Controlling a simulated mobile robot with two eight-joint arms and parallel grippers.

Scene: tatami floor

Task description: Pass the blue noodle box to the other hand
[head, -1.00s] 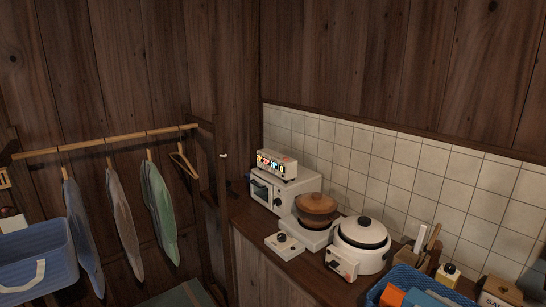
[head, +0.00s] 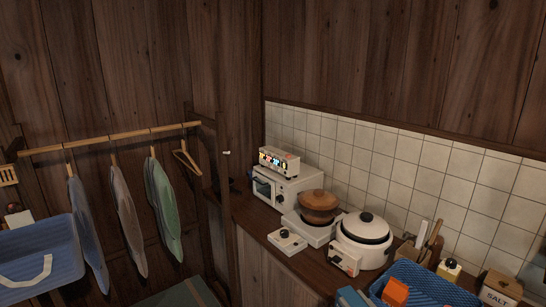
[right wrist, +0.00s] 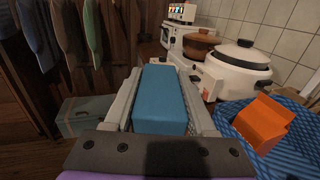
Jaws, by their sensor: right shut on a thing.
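The blue noodle box (right wrist: 162,98) lies lengthwise between the two fingers of my right gripper (right wrist: 161,78) in the right wrist view. The gripper is shut on it, with a finger along each long side. In the head view only a part of the blue box (head: 351,298) shows at the bottom edge, just left of the blue basket. My left gripper is in neither view.
The blue basket (head: 440,286) holds an orange box (head: 395,292). A white rice cooker (head: 362,240), a brown pot (head: 319,203) and a toaster oven (head: 285,190) line the counter. A clothes rack and a blue laundry basket (head: 42,250) are at left.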

